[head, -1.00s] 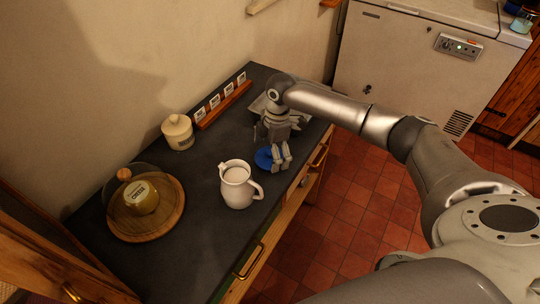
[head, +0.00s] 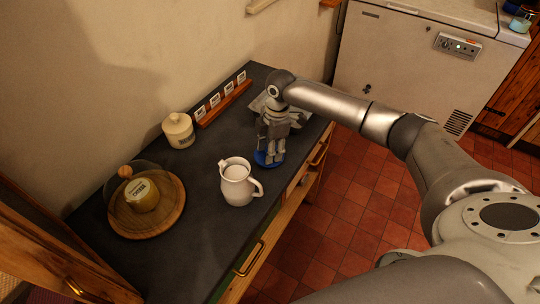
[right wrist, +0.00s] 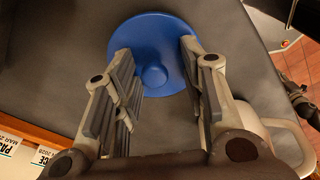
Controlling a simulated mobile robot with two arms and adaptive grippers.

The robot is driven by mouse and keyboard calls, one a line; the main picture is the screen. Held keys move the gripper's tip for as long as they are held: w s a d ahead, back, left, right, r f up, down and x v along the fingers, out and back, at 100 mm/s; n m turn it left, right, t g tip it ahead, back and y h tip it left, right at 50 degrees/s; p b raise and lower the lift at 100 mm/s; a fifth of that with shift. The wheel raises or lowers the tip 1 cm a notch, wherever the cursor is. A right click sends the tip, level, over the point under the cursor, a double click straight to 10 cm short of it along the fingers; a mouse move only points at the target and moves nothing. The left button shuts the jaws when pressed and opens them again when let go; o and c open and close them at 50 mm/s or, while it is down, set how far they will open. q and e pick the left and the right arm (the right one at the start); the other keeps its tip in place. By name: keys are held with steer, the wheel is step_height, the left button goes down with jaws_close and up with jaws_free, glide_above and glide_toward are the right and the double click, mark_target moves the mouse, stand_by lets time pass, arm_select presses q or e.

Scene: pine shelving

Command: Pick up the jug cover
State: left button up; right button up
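The jug cover is a blue disc with a small round knob, lying on the dark counter; it shows in the right wrist view (right wrist: 150,42) and partly in the head view (head: 262,160). My right gripper (right wrist: 158,60) is open, with its two fingers on either side of the cover's knob. In the head view the right gripper (head: 271,155) points down over the cover and hides part of it. Whether the fingers touch the cover I cannot tell. A white jug (head: 237,182) stands beside it, nearer the front. My left gripper is not in view.
A lidded cream pot (head: 178,131) and a wooden rack with labelled cards (head: 223,102) stand along the wall. A round wooden board (head: 166,217) holds a labelled cheese (head: 141,195). The counter (head: 195,254) is clear at the near end.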

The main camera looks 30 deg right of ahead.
steer(key=shift+s+f, duration=0.25)
steer(key=shift+f, duration=0.4)
steer(key=c, duration=0.5)
steer(key=shift+r, duration=0.15)
steer(key=shift+w+r+b, duration=0.1)
steer(key=shift+r+b, duration=0.15)
steer(key=shift+b, duration=0.1)
step_height(320, 180, up, 2)
steer(key=shift+w+r+b, duration=0.15)
steer(key=shift+b, duration=0.25)
steer(key=s+a+r, duration=0.2)
steer(key=s+r, duration=0.1)
steer(key=s, duration=0.1)
steer(key=s+a+r+b, duration=0.1)
steer(key=s+a+r, duration=0.1)
steer(key=s+r, duration=0.2)
steer(key=s+a+r+b, duration=0.1)
steer(key=s+a+r, duration=0.2)
steer(key=s, duration=0.1)
steer(key=shift+r, duration=0.2)
